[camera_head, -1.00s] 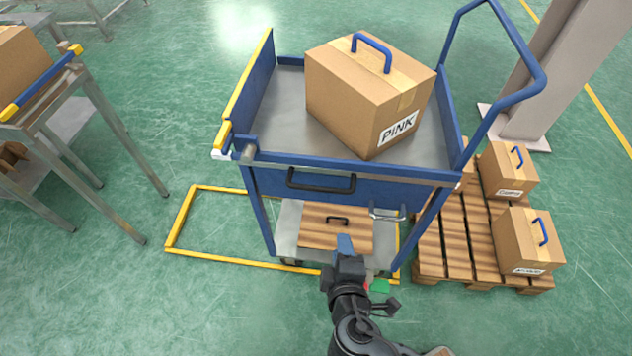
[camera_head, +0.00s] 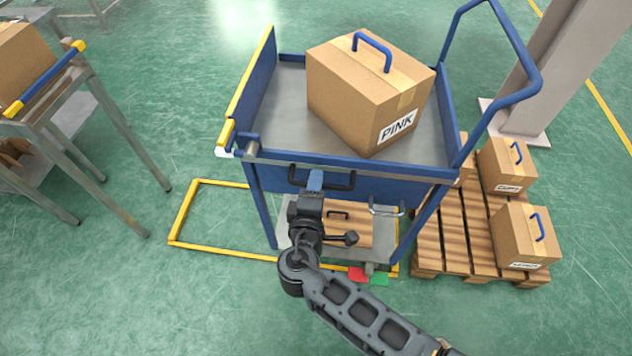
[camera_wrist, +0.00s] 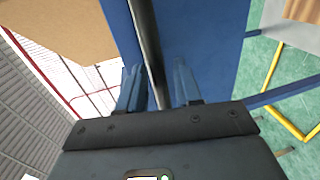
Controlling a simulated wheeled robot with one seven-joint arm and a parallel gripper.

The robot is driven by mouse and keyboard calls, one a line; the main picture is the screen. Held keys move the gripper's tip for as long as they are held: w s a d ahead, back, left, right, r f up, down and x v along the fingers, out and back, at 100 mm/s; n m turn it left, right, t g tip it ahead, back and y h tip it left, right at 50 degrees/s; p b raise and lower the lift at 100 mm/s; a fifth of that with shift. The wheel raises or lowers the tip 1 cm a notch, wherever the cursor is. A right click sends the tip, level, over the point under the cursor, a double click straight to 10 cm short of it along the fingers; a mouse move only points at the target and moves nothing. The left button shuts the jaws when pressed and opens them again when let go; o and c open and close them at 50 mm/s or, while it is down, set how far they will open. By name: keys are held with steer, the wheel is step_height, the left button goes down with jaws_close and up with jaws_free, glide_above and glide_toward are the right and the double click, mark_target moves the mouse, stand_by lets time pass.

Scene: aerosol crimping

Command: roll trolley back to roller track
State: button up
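The blue trolley (camera_head: 275,179) stands in the middle of the head view. Its grey top deck (camera_head: 285,120) carries a carton labelled PINK (camera_head: 365,95) with a blue handle. A black bar handle (camera_head: 345,181) is on its near blue panel. My gripper (camera_head: 315,180) is at this handle. In the wrist view, the black bar (camera_wrist: 148,45) runs between the two blue fingers of my gripper (camera_wrist: 158,85), with a visible gap beside it. A metal stand (camera_head: 125,120) at the left, possibly the roller track, has a blue and yellow end bar (camera_head: 45,78) and a carton (camera_head: 22,62).
A yellow floor frame (camera_head: 185,212) extends left of the trolley and partly under it. A wooden pallet (camera_head: 455,240) with cartons (camera_head: 525,236) stands close on the right. A pillar (camera_head: 540,90) stands behind it. Green floor is free between stand and trolley.

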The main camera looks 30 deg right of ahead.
steer(key=shift+w+d, duration=0.15)
steer(key=shift+w, duration=0.05)
jaws_close()
stand_by(0.5)
